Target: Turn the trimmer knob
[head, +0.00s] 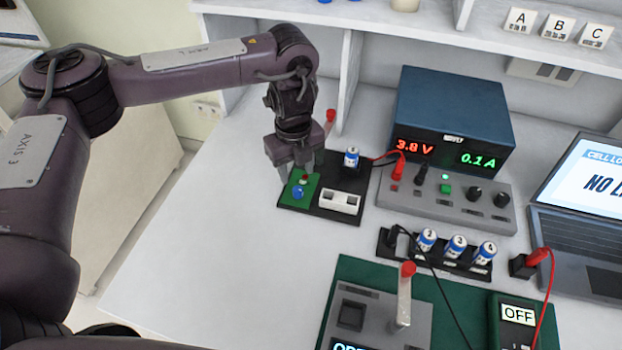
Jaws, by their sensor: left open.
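The trimmer knob appears to be the small blue knob (298,192) on a green circuit board (313,187), near the left of the bench. The board sits on a black base (325,213). My left gripper (297,172) is open and points down just above and behind the blue knob. I cannot tell whether its fingers touch the board. A small red part (304,179) shows on the board between the fingers. My right gripper is out of view.
A white switch block (340,201) and a blue-white cell (351,157) stand beside the board. A red-tipped lever (330,118) rises behind. To the right are a power supply (448,118), a grey control panel (445,207) and a cell rack (447,262). The front-left bench is clear.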

